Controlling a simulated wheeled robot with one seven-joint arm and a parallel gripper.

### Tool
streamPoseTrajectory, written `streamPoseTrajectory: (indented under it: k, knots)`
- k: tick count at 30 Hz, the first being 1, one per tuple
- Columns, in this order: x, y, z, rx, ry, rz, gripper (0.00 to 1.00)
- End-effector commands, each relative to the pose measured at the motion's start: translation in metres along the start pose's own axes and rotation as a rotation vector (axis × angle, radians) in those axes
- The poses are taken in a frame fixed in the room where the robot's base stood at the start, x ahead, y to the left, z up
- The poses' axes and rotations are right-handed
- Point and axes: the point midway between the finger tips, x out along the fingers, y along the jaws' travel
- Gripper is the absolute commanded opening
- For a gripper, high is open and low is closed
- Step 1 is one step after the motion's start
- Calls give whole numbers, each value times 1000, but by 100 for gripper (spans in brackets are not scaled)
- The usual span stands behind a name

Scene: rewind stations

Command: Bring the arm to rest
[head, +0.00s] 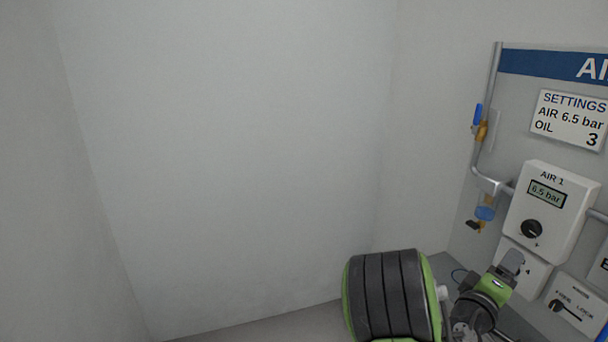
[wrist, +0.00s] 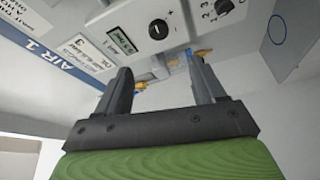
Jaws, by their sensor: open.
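My gripper (wrist: 158,64) is open in the wrist view, with its two dark fingers spread apart and nothing between them. It points toward the air panel, which appears upside down there. My green and dark grey arm (head: 388,295) is at the lower right in the head view, in front of the panel's lower left part. The fingertips are hard to make out in the head view. In the wrist view the dark knob (wrist: 158,29) of the AIR 1 unit lies beyond the fingertips, apparently untouched.
The AIR 1 unit (head: 548,212) reads 6.5 bar. A settings card (head: 570,118) says AIR 6.5 bar, OIL 3. A blue-handled valve (head: 477,117) sits on the pipe at left. A FREE/LOCK box (head: 575,305) is low at right. The left wall area is bare.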

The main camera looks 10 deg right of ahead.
Motion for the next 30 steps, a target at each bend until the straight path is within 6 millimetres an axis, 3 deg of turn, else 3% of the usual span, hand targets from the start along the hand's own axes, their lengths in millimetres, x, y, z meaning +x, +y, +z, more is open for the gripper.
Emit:
streamPoseTrajectory:
  k: [5, 8, 12, 15, 18, 24, 26, 30]
  knots:
    - [-20, -13, 27, 339, -184, -167, 69]
    - [-57, -37, 25, 598, -303, -399, 69]
    - [-139, -53, -9, 805, -361, -790, 69]
    - [-201, -47, -28, 827, -336, -1026, 69]
    - [-256, -36, -35, 787, -288, -1198, 69]
    - [-349, -14, -20, 612, -173, -1407, 69]
    - [-370, -7, -11, 551, -147, -1438, 69]
    - [-363, 29, -21, 556, -160, -1437, 69]
